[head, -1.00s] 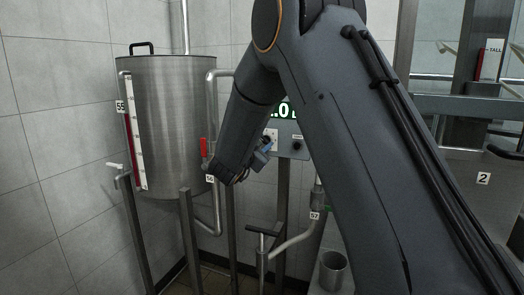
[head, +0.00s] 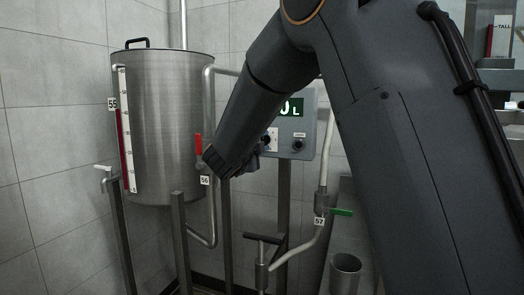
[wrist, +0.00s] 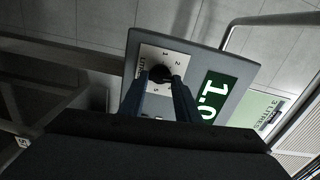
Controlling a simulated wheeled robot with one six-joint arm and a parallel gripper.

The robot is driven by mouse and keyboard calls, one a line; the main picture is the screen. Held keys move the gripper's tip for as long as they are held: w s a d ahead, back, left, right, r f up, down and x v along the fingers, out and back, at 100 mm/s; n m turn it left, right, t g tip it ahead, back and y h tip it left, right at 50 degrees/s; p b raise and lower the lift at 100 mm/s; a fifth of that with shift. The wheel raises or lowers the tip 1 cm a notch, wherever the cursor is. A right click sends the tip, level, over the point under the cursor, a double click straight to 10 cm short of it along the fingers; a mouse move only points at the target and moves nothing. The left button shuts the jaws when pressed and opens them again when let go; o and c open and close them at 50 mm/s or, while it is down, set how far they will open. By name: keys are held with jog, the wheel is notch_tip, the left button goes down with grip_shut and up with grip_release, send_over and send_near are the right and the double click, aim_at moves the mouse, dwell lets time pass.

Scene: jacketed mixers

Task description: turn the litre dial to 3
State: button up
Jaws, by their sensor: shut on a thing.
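The litre dial (wrist: 161,73) is a black knob on a pale numbered plate (wrist: 152,58). In the wrist view, my gripper (wrist: 160,80) has its two dark fingers closed around the knob. The figures 1, 2 and 5 show on the plate; the fingers hide part of the rest. My gripper's fingertips are hardly visible there.
A second black knob (head: 299,145) sits right of the dial plate. A steel tank (head: 165,125) with a red lever (head: 198,145) stands left. A green-handled valve (head: 340,212) and a steel cup (head: 345,272) are below right.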

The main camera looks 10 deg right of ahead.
jog(key=shift+m+b, duration=0.5)
jog(key=o, duration=1)
jog(key=shift+o, duration=0.2)
jog(key=v, duration=0.7)
jog(key=shift+s+a, duration=0.2)
jog(key=shift+s, duration=0.15)
